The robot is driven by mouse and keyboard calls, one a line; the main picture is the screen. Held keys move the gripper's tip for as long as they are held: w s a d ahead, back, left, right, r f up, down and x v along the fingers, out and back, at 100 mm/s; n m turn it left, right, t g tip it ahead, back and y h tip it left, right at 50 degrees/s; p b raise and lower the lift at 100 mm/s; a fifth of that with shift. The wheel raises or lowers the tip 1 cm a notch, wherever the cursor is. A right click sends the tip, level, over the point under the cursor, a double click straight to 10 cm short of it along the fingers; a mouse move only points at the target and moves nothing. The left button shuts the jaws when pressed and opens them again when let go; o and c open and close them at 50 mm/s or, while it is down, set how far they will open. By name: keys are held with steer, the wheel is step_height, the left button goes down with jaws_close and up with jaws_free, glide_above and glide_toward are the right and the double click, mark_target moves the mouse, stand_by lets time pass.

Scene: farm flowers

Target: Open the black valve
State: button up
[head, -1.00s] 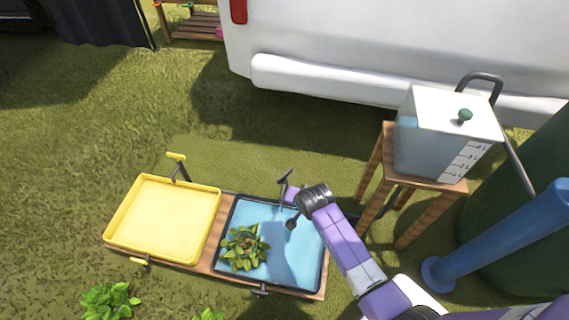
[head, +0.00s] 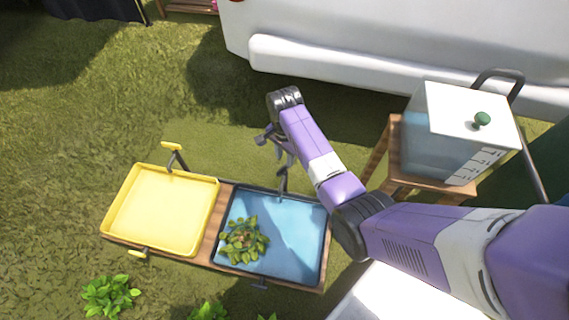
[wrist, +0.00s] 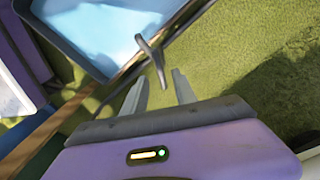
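The black valve (head: 283,180) is a dark tap with a T-shaped handle, standing at the back edge of the black tray (head: 326,250), which holds blue water. My gripper (head: 277,150) is just behind and above the valve in the head view. In the wrist view the valve's handle (wrist: 151,55) shows just beyond the fingertips, across the line of the gap. My gripper (wrist: 158,85) is open, with its two grey fingers apart and nothing held. I cannot tell whether either finger touches the valve.
A leafy plant (head: 244,240) sits in the black tray. A yellow tray (head: 160,212) with a yellow valve (head: 174,156) stands at left on the same wooden stand (head: 210,243). A clear water tank (head: 454,135) stands at right. Open grass lies behind the trays.

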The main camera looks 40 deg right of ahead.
mark_target(285, 165)
steer(key=shift+f+b, duration=0.95)
steer(key=shift+f, duration=1.4)
jaws_close()
